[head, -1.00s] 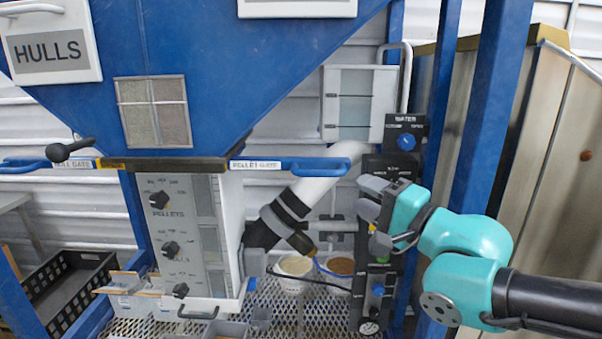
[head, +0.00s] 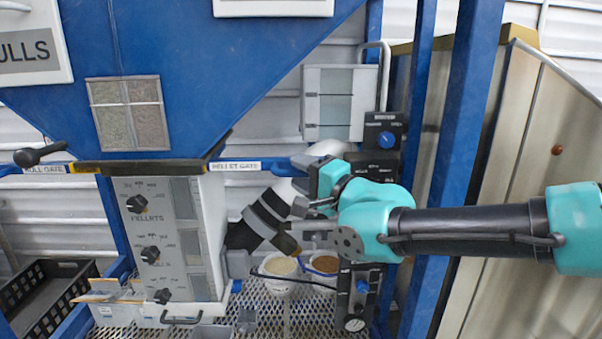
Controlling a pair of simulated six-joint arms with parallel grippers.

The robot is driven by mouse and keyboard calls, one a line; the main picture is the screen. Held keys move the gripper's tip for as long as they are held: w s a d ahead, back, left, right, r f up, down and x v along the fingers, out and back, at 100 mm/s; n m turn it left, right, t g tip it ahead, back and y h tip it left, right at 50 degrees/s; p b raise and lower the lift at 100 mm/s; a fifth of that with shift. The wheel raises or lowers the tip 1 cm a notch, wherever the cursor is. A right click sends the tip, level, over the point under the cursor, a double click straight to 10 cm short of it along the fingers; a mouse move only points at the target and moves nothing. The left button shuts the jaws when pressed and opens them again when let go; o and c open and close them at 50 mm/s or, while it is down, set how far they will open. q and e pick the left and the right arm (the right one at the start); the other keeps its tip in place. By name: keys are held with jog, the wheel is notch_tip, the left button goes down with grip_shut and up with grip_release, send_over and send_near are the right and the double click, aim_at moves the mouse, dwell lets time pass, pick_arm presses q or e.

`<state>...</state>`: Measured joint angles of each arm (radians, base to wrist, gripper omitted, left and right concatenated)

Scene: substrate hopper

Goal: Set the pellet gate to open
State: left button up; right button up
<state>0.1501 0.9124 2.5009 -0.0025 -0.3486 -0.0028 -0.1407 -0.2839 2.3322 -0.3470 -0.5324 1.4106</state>
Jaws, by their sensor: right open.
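The pellet gate (head: 236,166) is a blue bar with a white label under the right side of the blue hopper. Its right end is partly hidden behind my right arm. My right gripper (head: 302,222) is open with nothing seen in it. It points left, below and right of the gate's label, in front of the white and black pipe (head: 268,215). I cannot tell whether it touches anything. My left gripper is not in view.
The hull gate (head: 45,169), with a black knob, is at left. A grey pellets panel (head: 160,235) with dials stands below the hopper. A black control panel (head: 383,140) is behind my arm. Two buckets (head: 281,272) stand on mesh. A blue post (head: 455,130) is close behind my right arm.

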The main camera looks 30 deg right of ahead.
jog(key=shift+c, duration=0.4)
grip_shut()
